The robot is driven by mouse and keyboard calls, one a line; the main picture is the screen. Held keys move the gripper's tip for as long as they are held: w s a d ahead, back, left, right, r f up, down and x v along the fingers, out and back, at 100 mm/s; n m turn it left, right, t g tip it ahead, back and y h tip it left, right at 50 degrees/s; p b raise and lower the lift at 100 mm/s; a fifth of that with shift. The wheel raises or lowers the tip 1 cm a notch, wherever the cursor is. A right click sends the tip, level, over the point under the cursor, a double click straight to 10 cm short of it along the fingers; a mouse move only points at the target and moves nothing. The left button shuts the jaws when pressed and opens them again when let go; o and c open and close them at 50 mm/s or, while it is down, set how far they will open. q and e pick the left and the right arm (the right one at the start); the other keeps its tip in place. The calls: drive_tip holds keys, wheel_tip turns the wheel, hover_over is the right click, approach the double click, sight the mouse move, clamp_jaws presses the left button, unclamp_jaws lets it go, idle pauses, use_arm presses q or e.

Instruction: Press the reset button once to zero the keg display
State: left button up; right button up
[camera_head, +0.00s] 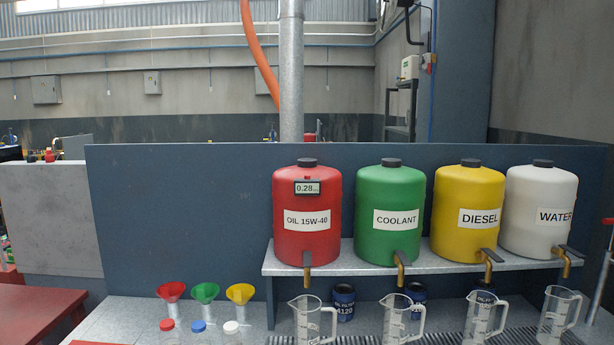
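The keg display (307,188) is a small dark-framed screen on the upper front of the red keg (307,245) labelled OIL 15W-40. It reads about 0.28, followed by small marks I cannot read. A tiny red piece (307,178) sits just above the screen; it may be the reset button, but it is too small to be sure. The red keg stands at the left end of a raised grey shelf (345,266). Neither of my grippers is in view, and nothing blocks the display.
Green (388,240), yellow (465,240) and white (535,235) kegs stand to the right. Brass taps hang over clear jugs (312,322) below. Three coloured funnels (205,292) are on the lower bench at left. Space in front of the display looks clear.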

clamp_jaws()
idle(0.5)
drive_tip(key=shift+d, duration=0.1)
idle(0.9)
